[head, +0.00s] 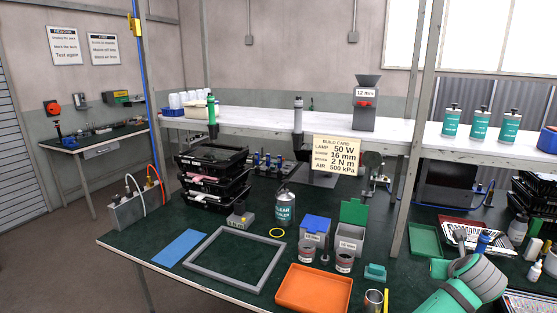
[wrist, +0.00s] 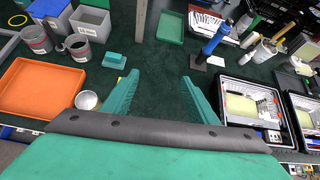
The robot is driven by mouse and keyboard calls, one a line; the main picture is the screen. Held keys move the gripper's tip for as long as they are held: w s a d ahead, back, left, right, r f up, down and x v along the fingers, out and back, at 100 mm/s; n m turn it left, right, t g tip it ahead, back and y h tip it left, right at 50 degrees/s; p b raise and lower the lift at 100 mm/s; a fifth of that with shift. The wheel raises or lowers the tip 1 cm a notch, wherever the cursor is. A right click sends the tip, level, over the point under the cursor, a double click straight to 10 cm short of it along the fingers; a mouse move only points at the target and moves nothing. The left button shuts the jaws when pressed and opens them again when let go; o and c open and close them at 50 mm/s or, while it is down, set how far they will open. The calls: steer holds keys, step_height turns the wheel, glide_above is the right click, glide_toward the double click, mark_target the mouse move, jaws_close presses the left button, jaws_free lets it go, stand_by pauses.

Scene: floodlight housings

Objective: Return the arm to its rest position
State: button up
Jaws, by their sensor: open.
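My gripper (wrist: 163,98) shows in the wrist view with its two teal fingers spread wide apart. It is open, with only dark green bench top between and beyond the fingers. In the head view, part of my green and grey arm is at the lower right corner, over the front of the bench (head: 225,230). The fingertips cannot be made out in that view.
An orange tray (wrist: 40,88) and a metal cup (wrist: 87,100) lie left of my fingers. A small teal block (wrist: 114,61) is ahead-left. A blue-topped tool (wrist: 212,42) stands ahead-right. A black case (wrist: 252,103) is close on the right. A post (head: 412,130) rises mid-bench.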

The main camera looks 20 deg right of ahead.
steer(key=s+a+f+n+h, duration=0.1)
steer(key=a+f+n+h, duration=0.1)
steer(key=a+f+n, duration=0.5)
steer(key=a+f+n+h, duration=0.1)
steer(key=a+f+n, duration=0.35)
steer(key=f, duration=0.55)
steer(key=s+a+f+n+t+y, duration=0.1)
steer(key=s+a+f+n+t, duration=0.2)
steer(key=a+n, duration=0.5)
steer(key=s+a+f+n+t+y, duration=0.15)
steer(key=a+f+n, duration=0.35)
steer(key=a, duration=0.7)
steer(key=s+a+f+n+t+y, duration=0.1)
steer(key=s+a+f+n, duration=0.25)
steer(key=a+n, duration=0.4)
steer(key=s+a+r+n+y, duration=0.2)
steer(key=s+a+n, duration=0.2)
steer(key=a, duration=0.5)
steer(key=s+a+r+n+t+y, duration=0.1)
steer(key=s+a+r+n+y, duration=0.1)
steer(key=s+a, duration=0.7)
steer(key=s+a+r+n+t+y, duration=0.1)
steer(key=s+a+r+n+y, duration=0.2)
steer(key=s+a, duration=0.4)
steer(key=a+r+n, duration=0.1)
steer(key=a+n, duration=0.1)
steer(key=shift+r+n, duration=0.2)
steer(key=shift+n, duration=0.1)
steer(key=shift+t, duration=0.25)
